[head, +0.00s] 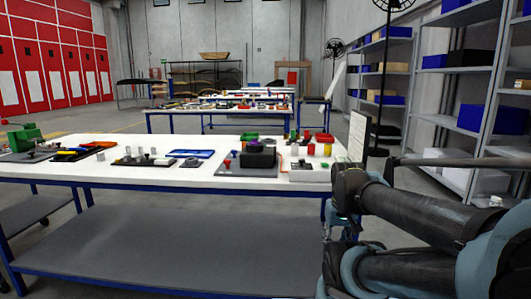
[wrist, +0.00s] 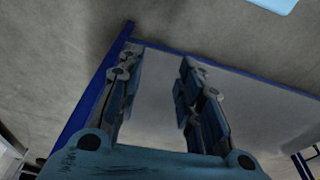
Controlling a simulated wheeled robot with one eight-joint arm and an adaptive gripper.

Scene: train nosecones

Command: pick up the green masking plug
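My gripper shows in the wrist view (wrist: 158,65) with its two fingers wide apart and nothing between them. In the head view my arm reaches in from the right and its end hangs beside the right end of the white-topped table (head: 110,172). Small green upright pieces (head: 294,135) stand near the back right of that table, among red and yellow ones. They are too small to tell which is the green masking plug. No plug shows in the wrist view, which shows the grey lower shelf and blue frame of a table.
Shelving (head: 455,90) stands at the right. More tables stand behind.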

